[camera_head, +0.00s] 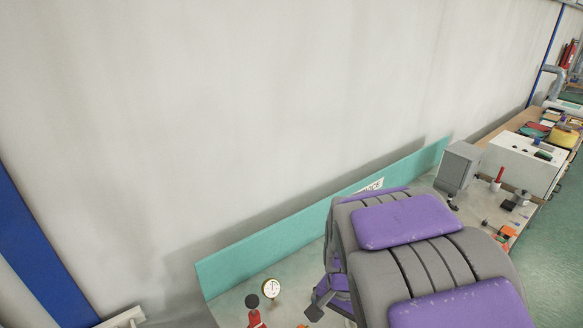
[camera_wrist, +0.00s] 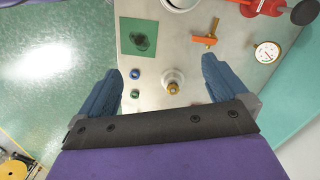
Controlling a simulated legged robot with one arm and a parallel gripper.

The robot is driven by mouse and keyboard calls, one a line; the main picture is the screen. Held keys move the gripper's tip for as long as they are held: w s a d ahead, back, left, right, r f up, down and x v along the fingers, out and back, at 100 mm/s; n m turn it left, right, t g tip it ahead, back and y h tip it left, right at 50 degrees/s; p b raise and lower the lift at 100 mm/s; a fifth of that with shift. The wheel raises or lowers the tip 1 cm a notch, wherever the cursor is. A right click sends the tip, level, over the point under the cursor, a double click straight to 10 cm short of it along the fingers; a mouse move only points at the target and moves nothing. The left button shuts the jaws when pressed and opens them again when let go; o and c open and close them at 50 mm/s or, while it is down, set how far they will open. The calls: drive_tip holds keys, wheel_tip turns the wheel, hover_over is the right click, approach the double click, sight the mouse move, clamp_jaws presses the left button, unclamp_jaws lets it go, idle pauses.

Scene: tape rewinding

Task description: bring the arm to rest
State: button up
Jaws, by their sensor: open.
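In the wrist view my gripper (camera_wrist: 160,80) is open, its two blue ribbed fingers spread wide with nothing held between them. It is above a grey worktop (camera_wrist: 185,60). A small metal fitting with a brass-coloured tip (camera_wrist: 173,82) stands on the worktop below, in line with the gap between the fingers. In the head view my grey and purple arm reaches over the workbench (camera_head: 232,302), and the fingertips are hidden behind it.
A round dial gauge (camera_wrist: 267,52), an orange valve handle (camera_wrist: 204,40), a green square pad (camera_wrist: 139,37) and a red clamp-like tool (camera_wrist: 262,6) lie on the worktop. In the head view a teal backboard (camera_head: 265,240) lines the wall, with a grey box (camera_head: 457,166) farther right.

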drive_tip(key=s+d+r+n+b, duration=0.1)
drive_tip(key=s+n, duration=0.1)
drive_tip(key=s, duration=0.5)
drive_tip(key=s+d+n+b, duration=0.1)
drive_tip(key=s+n, duration=0.1)
drive_tip(key=s, duration=0.5)
drive_tip(key=s+d+r+n+g+b, duration=0.1)
drive_tip(key=s+n+b, duration=0.1)
drive_tip(key=s, duration=0.5)
drive_tip(key=shift+s+d+r+n, duration=0.3)
drive_tip(key=shift+s+d+n, duration=0.1)
drive_tip(key=shift+n, duration=0.2)
